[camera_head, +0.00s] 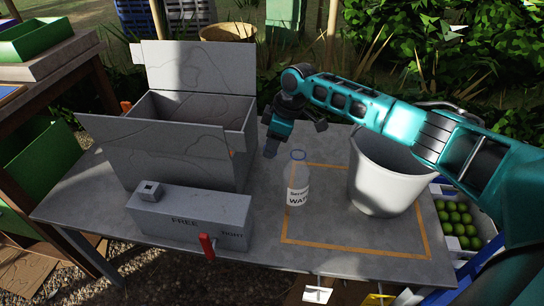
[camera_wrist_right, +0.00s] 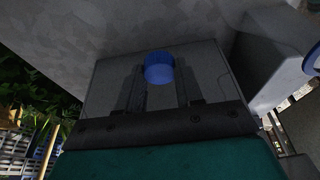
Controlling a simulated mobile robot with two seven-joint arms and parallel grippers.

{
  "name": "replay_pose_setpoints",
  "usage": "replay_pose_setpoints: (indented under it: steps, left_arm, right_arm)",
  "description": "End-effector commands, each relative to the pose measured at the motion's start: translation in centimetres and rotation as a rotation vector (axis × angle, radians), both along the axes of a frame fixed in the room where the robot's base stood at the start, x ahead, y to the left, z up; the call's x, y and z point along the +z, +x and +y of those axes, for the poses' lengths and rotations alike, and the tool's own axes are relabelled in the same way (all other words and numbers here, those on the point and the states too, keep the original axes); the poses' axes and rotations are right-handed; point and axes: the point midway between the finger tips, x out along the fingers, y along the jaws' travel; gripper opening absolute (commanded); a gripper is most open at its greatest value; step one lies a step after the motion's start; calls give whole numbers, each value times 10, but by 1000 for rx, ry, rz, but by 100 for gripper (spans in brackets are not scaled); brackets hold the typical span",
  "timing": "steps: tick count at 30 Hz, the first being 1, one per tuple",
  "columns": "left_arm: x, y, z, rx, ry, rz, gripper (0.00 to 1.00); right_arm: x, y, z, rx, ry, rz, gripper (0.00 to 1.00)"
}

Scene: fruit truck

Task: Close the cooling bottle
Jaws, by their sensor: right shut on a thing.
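A clear bottle (camera_head: 296,178) with a white label stands upright on the grey table. Its open top has a blue ring (camera_head: 298,155). My right gripper (camera_head: 270,150) hangs just left of and behind the bottle top, apart from it. In the right wrist view, my right gripper (camera_wrist_right: 160,85) is shut on a blue cap (camera_wrist_right: 160,68), with one dark finger on each side. A blue ring, likely the bottle's neck, shows at the right edge of that view (camera_wrist_right: 313,60). My left gripper is not in view.
An open grey box (camera_head: 180,150) stands left of the bottle. A low grey box (camera_head: 190,218) with a red handle (camera_head: 207,246) lies at the front. A white bucket (camera_head: 385,180) stands to the right. The orange-outlined table area between is mostly clear.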

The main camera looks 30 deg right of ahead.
Motion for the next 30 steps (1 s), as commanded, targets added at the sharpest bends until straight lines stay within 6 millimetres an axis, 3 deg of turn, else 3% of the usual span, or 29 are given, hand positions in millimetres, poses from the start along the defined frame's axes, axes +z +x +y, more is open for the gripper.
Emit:
replay_pose_setpoints:
  steps: [1, 6, 12, 26, 30]
  left_arm:
    - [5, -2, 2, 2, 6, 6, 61]
    - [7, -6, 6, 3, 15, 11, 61]
    - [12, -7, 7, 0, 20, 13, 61]
    - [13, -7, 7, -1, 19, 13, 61]
    - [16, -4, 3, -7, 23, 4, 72]
  right_arm:
    - [21, 1, 0, 1, 0, -3, 8]
    - [60, 1, 0, 1, 0, -3, 8]
    - [87, 0, 0, 2, 0, 0, 8]
    - [94, 0, 0, 1, 0, 0, 8]
    - [94, 1, 2, 2, 0, 0, 8]
